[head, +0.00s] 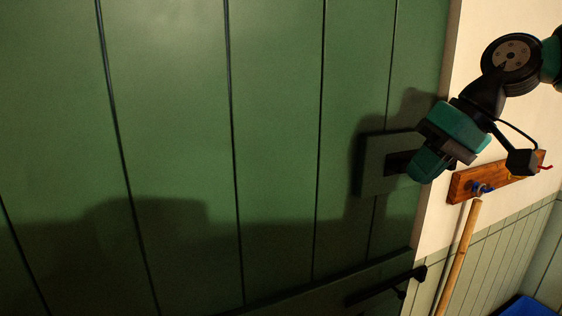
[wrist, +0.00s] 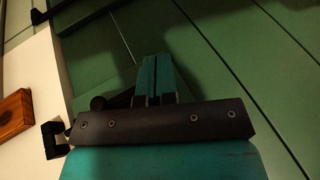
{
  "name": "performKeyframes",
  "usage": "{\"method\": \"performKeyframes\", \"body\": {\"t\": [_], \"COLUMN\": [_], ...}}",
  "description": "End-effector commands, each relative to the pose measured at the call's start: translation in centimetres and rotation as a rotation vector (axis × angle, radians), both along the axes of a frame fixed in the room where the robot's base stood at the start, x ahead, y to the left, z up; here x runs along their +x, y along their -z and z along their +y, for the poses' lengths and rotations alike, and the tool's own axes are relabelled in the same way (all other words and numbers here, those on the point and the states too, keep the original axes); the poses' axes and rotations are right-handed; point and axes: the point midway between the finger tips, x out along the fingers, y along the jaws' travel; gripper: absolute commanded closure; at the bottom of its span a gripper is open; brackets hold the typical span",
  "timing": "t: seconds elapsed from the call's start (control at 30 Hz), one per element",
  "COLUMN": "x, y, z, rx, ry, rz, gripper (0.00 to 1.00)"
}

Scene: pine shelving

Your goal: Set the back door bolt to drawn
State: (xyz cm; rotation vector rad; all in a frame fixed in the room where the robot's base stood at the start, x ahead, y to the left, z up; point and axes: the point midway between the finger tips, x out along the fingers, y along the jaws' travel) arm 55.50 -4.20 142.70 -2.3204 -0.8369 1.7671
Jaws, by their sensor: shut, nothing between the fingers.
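The green plank door (head: 170,120) fills most of the head view. A raised square green plate (head: 376,170) near its right edge carries a dark fitting (head: 398,162), probably the bolt, partly hidden by my gripper. My gripper (head: 422,168) is at the plate's right side, shut and empty. In the wrist view its teal fingertips (wrist: 157,60) are together in front of the door. A black bracket (wrist: 52,140) stands further left. I cannot tell whether the bar enters it.
A black latch bar (head: 385,285) sits low on the door by a green rail. Right of the door, a wooden peg board (head: 470,185) hangs on the pale wall, with a wooden pole (head: 458,260) below it. A blue object (head: 527,308) is at the bottom right.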

Motion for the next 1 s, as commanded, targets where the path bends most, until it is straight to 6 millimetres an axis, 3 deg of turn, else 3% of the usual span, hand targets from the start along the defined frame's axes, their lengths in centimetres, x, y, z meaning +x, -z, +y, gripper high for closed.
{"method": "performKeyframes", "body": {"t": [0.03,0.1,0.2,0.3,0.43,0.57,0.77,0.87,1.0], "x": [-1.9,-4.6,-8.7,-12.1,-14.9,-15.7,-15.2,-12.9,-6.3], "y": [4.3,8.1,13.2,17.2,20.2,21.0,20.3,17.8,11.1], "z": [2.9,5.7,8.1,9.0,8.9,8.7,8.6,8.6,6.6], "rx": [-0.004,-0.022,-0.062,-0.108,-0.151,-0.167,-0.161,-0.123,-0.026], "ry": [-0.048,-0.102,-0.173,-0.231,-0.28,-0.295,-0.285,-0.248,-0.151], "rz": [0.015,0.028,0.043,0.049,0.05,0.049,0.05,0.048,0.027], "gripper": [1.0,1.0,1.0,1.0,1.0,1.0,1.0,1.0,1.0]}}
